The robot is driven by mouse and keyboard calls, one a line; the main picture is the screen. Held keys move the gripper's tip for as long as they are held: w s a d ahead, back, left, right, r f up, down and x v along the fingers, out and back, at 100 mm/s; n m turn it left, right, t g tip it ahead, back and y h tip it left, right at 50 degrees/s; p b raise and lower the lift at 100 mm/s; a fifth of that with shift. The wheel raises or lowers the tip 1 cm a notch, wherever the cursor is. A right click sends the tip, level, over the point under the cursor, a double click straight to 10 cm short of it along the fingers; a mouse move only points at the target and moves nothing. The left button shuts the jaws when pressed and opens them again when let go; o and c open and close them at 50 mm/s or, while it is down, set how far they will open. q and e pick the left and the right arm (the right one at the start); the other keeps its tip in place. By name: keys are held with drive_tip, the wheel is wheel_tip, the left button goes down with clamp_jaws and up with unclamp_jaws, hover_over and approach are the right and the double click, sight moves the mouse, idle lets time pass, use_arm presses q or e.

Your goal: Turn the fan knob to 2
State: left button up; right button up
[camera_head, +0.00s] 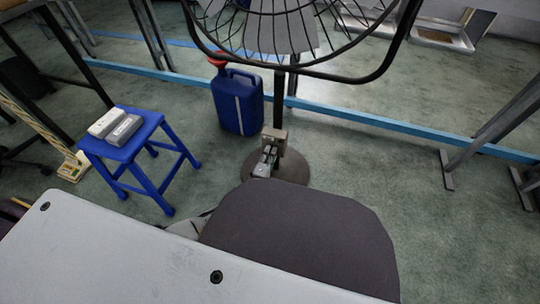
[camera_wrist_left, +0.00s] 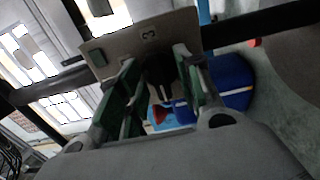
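The fan (camera_head: 278,110) stands on a dark pole with a round base (camera_head: 293,172); its wire cage fills the top of the head view. A beige control panel (camera_head: 276,134) sits low on the pole. In the left wrist view the panel (camera_wrist_left: 110,50) is tilted and bears a "3". A dark knob (camera_wrist_left: 159,72) shows below that mark. My left gripper (camera_head: 268,156) is at the panel. In the wrist view its green-padded fingers (camera_wrist_left: 157,66) stand apart, one on each side of the knob, with gaps visible. The knob's exact pointing is unclear. My right gripper is not in view.
A blue jug (camera_head: 238,102) with a red funnel (camera_head: 217,59) stands left of the pole. A blue stool (camera_head: 124,143) bearing a white and grey block (camera_head: 115,124) is farther left. A blue floor strip (camera_head: 350,115) runs behind. Open floor lies right of the fan.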

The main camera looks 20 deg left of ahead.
use_arm(q)
clamp_jaws()
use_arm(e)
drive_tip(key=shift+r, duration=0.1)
use_arm(q)
drive_tip(key=shift+a+r+m, duration=0.1)
drive_tip(key=shift+m, duration=0.2)
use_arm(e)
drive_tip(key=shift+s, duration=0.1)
use_arm(q)
drive_tip(key=m+p, duration=0.2)
drive_tip(key=m, duration=0.9)
drive_tip(key=m+p, duration=0.3)
drive_tip(key=m, duration=0.9)
drive_tip(key=shift+w+r, duration=0.15)
drive_tip(key=shift+w, duration=0.05)
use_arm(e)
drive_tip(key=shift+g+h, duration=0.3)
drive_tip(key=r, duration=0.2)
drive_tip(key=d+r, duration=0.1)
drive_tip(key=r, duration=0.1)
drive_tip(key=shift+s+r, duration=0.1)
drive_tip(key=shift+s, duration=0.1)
